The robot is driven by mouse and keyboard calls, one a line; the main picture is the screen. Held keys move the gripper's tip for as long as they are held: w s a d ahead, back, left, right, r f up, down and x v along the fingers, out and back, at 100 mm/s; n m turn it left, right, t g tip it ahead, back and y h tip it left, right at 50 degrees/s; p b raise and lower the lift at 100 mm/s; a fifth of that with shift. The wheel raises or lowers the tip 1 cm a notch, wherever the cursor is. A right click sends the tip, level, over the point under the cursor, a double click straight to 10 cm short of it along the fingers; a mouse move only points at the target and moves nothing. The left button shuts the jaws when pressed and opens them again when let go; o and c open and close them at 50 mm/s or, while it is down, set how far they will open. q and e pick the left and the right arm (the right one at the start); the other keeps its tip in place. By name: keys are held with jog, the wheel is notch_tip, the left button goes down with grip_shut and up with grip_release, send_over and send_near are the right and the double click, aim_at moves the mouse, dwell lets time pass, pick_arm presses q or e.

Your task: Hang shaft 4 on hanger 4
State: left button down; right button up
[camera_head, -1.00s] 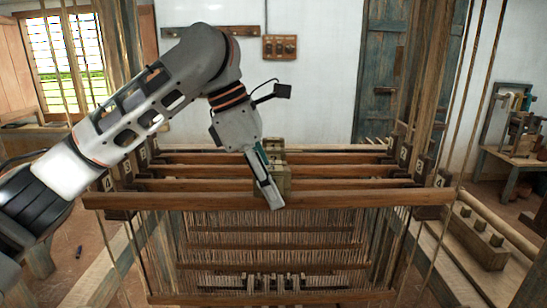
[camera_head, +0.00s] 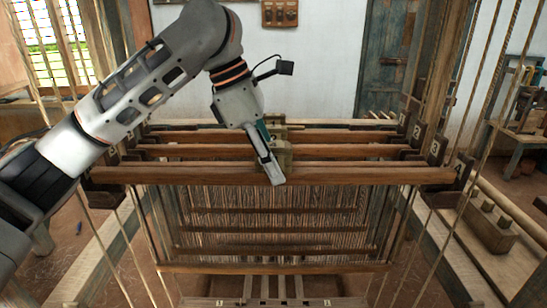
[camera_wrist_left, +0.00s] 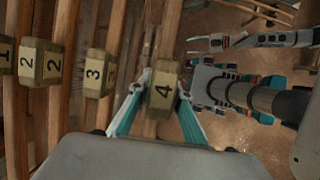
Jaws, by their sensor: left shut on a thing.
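Shaft 4 (camera_head: 350,176) is the front wooden bar, roughly level across the loom. My left gripper (camera_head: 274,178) is shut on its middle block, marked 4 in the left wrist view (camera_wrist_left: 163,90), with a finger on each side. In the head view, the bar's right end is close to a dark block (camera_head: 462,169) on the right side, which appears to be hanger 4. I cannot tell whether they touch. The left end (camera_head: 98,175) is near the left-side blocks. My right gripper is not seen in the head view.
The other shafts (camera_head: 330,151) lie close behind, parallel; the wrist view shows blocks marked 3 (camera_wrist_left: 96,73), 2 (camera_wrist_left: 50,65) and 1 (camera_wrist_left: 5,55). Cords hang at both sides. A box with pegs (camera_head: 485,228) stands at the right.

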pick_arm(q)
jog(key=shift+f, duration=0.85)
jog(key=shift+f+b, duration=0.4)
jog(key=shift+f, duration=0.5)
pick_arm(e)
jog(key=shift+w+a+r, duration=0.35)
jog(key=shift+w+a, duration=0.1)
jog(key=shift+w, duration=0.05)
pick_arm(q)
jog(key=c, duration=1.8)
grip_release()
jog(key=shift+o, duration=0.2)
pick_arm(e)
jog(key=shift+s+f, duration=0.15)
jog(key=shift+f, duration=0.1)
pick_arm(q)
jog(key=v, duration=1.2)
